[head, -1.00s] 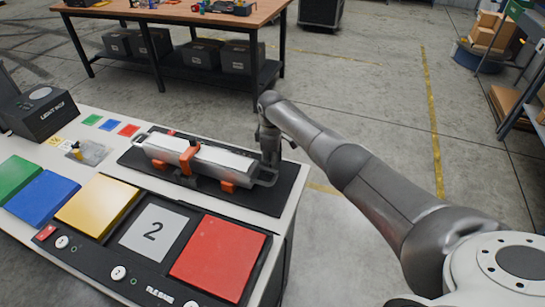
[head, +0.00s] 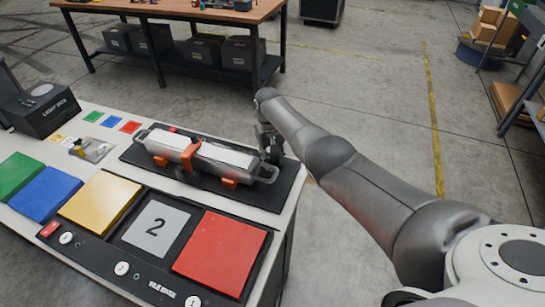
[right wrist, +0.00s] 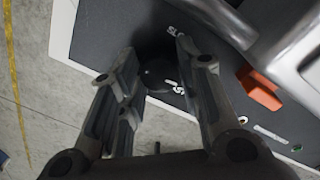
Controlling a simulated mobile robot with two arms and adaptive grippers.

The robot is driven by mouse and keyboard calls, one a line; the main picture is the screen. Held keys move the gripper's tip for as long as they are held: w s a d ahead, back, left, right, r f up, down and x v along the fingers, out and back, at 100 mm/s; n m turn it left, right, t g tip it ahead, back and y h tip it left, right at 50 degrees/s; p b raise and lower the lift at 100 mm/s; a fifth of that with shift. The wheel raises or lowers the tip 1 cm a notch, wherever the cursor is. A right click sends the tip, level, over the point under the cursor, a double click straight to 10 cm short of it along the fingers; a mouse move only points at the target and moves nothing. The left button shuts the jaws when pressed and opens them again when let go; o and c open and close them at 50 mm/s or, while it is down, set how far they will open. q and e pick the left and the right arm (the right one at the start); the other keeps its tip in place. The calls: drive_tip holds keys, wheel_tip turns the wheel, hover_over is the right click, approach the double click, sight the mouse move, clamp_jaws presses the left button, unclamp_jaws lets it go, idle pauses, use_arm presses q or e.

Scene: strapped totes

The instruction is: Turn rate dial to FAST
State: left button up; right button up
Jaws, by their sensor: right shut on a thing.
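The rate dial (right wrist: 157,76) is a dark round knob on a black panel (right wrist: 105,38), seen in the right wrist view between my fingers. White letters "SL" show above it and "ST" at its lower right; the rest of the words is hidden. A short white mark shows near the "ST" side, but I cannot tell whether it is the dial's pointer. My right gripper (right wrist: 154,68) is shut on the dial, one finger on either side. In the head view the right gripper (head: 269,147) reaches down at the panel's right end. My left gripper is out of view.
A long grey unit (head: 225,155) with a metal handle and orange clips (head: 190,156) lies close beside the right gripper. Coloured pads, including a red one (head: 220,255), fill the table front. Open floor lies right of the table.

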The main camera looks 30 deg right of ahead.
sight(270, 158)
drive_tip(key=m, duration=0.3)
drive_tip(key=shift+a+m+b, duration=0.1)
drive_tip(key=shift+m+b, duration=0.25)
drive_tip(key=shift+m, duration=0.05)
drive_tip(key=shift+w+m+b, duration=0.1)
drive_tip(key=shift+m+b, duration=0.3)
drive_tip(key=shift+m, duration=1.4)
drive_tip(key=shift+r, duration=0.1)
drive_tip(key=o, duration=1)
drive_tip(key=r, duration=1.2)
drive_tip(key=shift+w+a, duration=0.2)
drive_tip(key=shift+w, duration=0.05)
drive_tip(key=shift+f, duration=0.1)
